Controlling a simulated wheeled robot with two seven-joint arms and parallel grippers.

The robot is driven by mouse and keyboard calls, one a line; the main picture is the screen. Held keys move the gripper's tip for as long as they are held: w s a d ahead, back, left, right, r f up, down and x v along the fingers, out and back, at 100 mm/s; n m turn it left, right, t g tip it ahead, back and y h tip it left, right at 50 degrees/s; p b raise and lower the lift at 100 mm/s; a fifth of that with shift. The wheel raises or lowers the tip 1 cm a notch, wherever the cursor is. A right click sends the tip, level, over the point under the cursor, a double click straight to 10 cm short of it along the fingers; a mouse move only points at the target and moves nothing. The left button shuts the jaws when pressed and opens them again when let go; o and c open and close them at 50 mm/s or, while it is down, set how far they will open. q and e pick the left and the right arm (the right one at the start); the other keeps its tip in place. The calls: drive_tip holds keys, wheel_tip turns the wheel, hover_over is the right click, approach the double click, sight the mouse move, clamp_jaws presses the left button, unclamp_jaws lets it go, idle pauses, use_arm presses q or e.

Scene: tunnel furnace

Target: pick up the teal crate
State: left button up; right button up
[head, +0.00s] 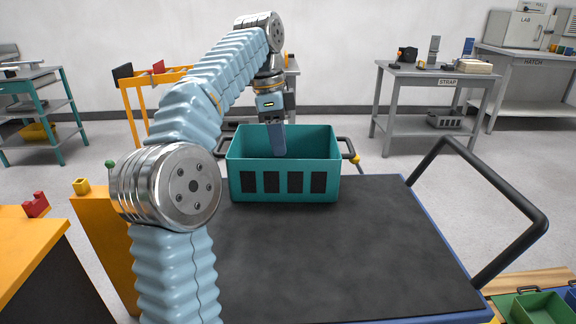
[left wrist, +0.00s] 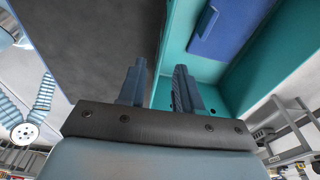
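The teal crate (head: 320,166) stands upright at the far end of the dark-topped cart, with black slots in its front and a black handle at each side. In the head view my left gripper (head: 277,140) points down over the crate's opening, overlapping its inside. The left wrist view shows its two fingers (left wrist: 157,88) apart. The crate's teal wall (left wrist: 175,42) runs up between them, dark cart top on one side and crate inside on the other. Contact with the wall cannot be told. A blue flat piece (left wrist: 222,25) shows inside the crate. My right gripper is not in view.
The cart's dark top (head: 330,255) is clear in front of the crate. A black cart rail (head: 515,200) rises at the right. Green bins (head: 540,305) sit at lower right. A yellow table (head: 30,245) with a red block is at left. Grey tables stand behind.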

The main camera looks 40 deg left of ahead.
use_arm(q)
hover_over(285, 201)
wheel_tip(285, 201, down, 10)
drive_tip(key=shift+f, duration=0.1)
drive_tip(key=shift+c, duration=0.5)
clamp_jaws()
drive_tip(key=shift+w, duration=0.1)
idle(0.9)
